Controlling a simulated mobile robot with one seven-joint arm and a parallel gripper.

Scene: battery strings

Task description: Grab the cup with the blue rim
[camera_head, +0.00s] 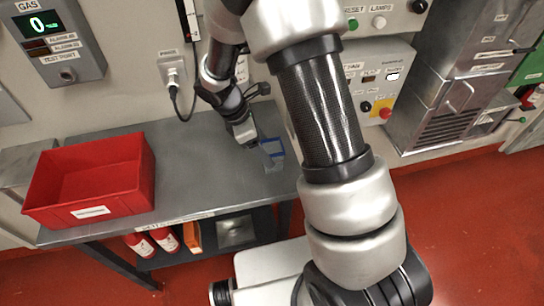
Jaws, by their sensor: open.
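A small grey cup with a blue rim (273,155) is at the right part of the grey metal table, close under my arm. My gripper (259,142) is low over the table, just left of the cup and very near it. Its fingers are small and dark here, and I cannot tell whether they touch the cup or stand around it. My gripper is open. Part of the cup is hidden or too small to make out.
An empty-looking red bin (88,178) stands on the left of the table (195,180). The table's middle is clear. Red bottles (152,243) sit on a lower shelf. A wall socket with a cable (173,72) is behind, and control boxes (378,85) are at the right.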

